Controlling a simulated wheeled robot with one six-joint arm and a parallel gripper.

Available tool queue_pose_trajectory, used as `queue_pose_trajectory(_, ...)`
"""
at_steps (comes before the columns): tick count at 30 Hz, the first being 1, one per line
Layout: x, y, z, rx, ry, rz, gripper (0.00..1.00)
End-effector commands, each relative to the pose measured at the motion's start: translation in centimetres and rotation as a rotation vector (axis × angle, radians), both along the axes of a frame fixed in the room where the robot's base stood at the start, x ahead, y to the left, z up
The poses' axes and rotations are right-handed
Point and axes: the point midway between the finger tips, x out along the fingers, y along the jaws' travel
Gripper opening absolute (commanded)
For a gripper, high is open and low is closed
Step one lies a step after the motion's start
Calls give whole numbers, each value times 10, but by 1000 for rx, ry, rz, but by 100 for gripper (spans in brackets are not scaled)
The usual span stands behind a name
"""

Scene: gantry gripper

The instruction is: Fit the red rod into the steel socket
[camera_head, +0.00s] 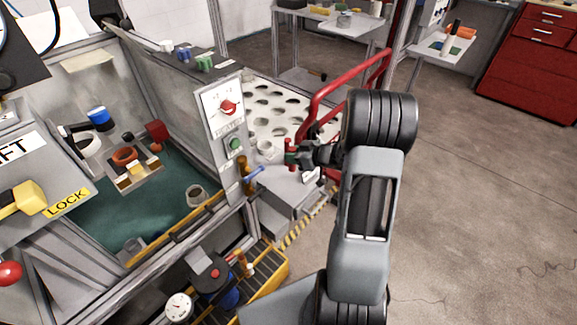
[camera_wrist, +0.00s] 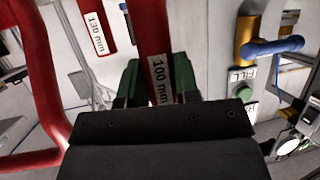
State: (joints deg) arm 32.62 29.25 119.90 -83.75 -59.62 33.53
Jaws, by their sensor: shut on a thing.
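My gripper (camera_head: 300,154) is in the middle of the head view, in front of the machine's grey panel post. In the wrist view my gripper (camera_wrist: 157,84) has its green fingers shut on a red rod (camera_wrist: 150,25) labelled "100 mm". The red rod (camera_head: 289,147) shows small in the head view, between the fingertips. A second red piece (camera_wrist: 88,8), labelled "130 mm", is left of it in the wrist view. I cannot clearly make out the steel socket in either view.
A blue-handled valve (camera_wrist: 275,46) and a green button (camera_wrist: 247,93) sit right of the rod in the wrist view. A red tubular rail (camera_head: 338,92) stands behind my arm. A grey block (camera_head: 288,190) lies below my gripper. Open floor (camera_head: 470,190) is to the right.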

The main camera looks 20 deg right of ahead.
Motion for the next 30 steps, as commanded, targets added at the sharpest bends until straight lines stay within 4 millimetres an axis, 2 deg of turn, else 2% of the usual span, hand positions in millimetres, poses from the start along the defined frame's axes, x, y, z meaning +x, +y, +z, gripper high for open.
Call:
queue_pose_trajectory(3, 14, 1, -18, 0, 0, 1, 1)
queue_pose_trajectory(7, 22, 1, -26, 0, -1, -1, 1)
queue_pose_trajectory(14, 28, 1, -33, 0, -2, -1, 1)
queue_pose_trajectory(17, 34, 2, -42, 0, 0, 1, 1)
queue_pose_trajectory(23, 33, 1, -68, 0, 0, -1, 1)
queue_pose_trajectory(30, 33, 1, -69, -1, -2, -1, 1)
